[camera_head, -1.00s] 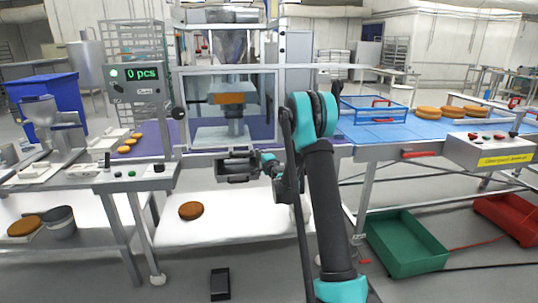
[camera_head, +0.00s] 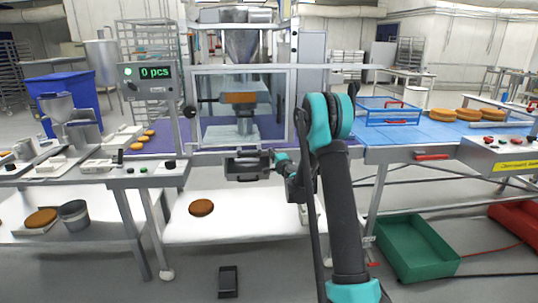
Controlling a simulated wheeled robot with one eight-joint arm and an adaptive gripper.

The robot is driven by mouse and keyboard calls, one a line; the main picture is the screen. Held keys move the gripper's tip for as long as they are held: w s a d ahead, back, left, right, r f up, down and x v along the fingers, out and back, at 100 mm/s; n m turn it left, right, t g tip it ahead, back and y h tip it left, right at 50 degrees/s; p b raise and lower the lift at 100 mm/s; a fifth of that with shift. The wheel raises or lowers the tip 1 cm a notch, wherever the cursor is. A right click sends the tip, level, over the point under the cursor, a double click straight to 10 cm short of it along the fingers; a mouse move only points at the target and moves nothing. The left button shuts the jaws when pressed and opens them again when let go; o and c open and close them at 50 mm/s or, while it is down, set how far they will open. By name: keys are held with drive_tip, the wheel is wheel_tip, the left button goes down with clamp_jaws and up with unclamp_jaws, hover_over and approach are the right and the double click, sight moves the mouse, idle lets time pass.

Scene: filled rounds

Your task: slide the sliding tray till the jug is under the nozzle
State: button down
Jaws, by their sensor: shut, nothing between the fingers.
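My gripper (camera_head: 248,165) is shut and empty. It is held in front of the filling machine at the middle, just below the machine's front edge. The machine has a steel hopper (camera_head: 241,46) over an orange-brown block (camera_head: 239,98) and a grey outlet (camera_head: 245,127), which looks like the nozzle, behind a clear guard. A pale plate (camera_head: 217,135) lies below it; I cannot tell if this is the sliding tray. No jug can be made out clearly under the outlet.
A counter box (camera_head: 148,77) reading "0 pcs" stands left of the machine. A blue basket (camera_head: 388,113) and several brown rounds (camera_head: 467,115) are on the right belt. A green crate (camera_head: 415,250) is on the floor. A white shelf (camera_head: 255,220) lies below my gripper.

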drive_tip(key=d+v, duration=0.1)
drive_tip(key=v, duration=0.8)
drive_tip(key=s+a+n+g+y, duration=0.1)
drive_tip(key=s+a+n+g, duration=0.15)
drive_tip(key=s, duration=0.45)
drive_tip(key=s+a+n+g, duration=0.1)
drive_tip(key=s+n+g, duration=0.1)
drive_tip(key=s+n, duration=0.35)
drive_tip(key=s+a+n+g+y, duration=0.1)
drive_tip(key=s+n+g, duration=0.1)
drive_tip(key=s, duration=0.6)
drive_tip(key=s+d+f+n+g+h, duration=0.1)
drive_tip(key=s+d+f+g+h, duration=0.1)
drive_tip(key=s, duration=0.7)
drive_tip(key=s+d+f+n+g+h, duration=0.2)
drive_tip(key=s+d+f, duration=0.2)
drive_tip(key=s, duration=0.5)
drive_tip(key=s+d+f+n+g+h, duration=0.1)
drive_tip(key=s+d+f+g+h, duration=0.1)
drive_tip(key=s+d, duration=0.3)
drive_tip(key=s+f+h, duration=0.1)
drive_tip(key=s, duration=0.3)
drive_tip(key=shift+s+f+n+g, duration=0.3)
drive_tip(key=shift+s+n+g, duration=0.05)
drive_tip(key=shift+n, duration=0.05)
